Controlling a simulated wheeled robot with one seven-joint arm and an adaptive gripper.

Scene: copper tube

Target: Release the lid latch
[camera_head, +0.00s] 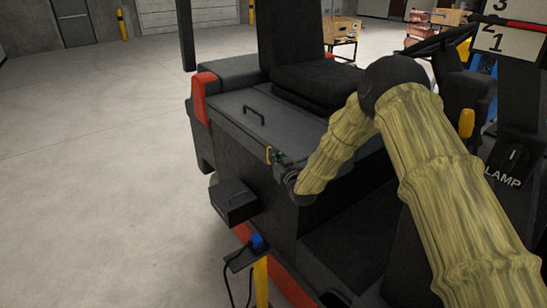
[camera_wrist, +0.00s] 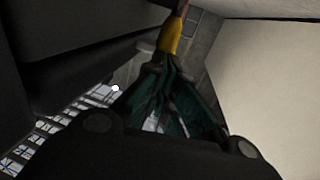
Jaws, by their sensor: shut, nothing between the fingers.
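The dark lid (camera_head: 228,106) lies flat and closed on top of the vehicle's body, behind and left of my arm in the head view. A small yellow part, which looks like the lid latch (camera_head: 268,152), sits at the lid's front edge. My gripper (camera_head: 274,157) is right at this part, at the end of my arm. In the wrist view, my green gripper fingers (camera_wrist: 167,62) are together and hold nothing. Their tips are at the lower end of the yellow latch (camera_wrist: 173,35). I cannot tell whether they touch it.
A black handle (camera_head: 253,115) stands on the lid. The black seat (camera_head: 310,85) is behind. A black box (camera_head: 233,201) juts from the vehicle's side, and a yellow post with a blue-topped fixture (camera_head: 258,243) stands below. Floor at left is clear.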

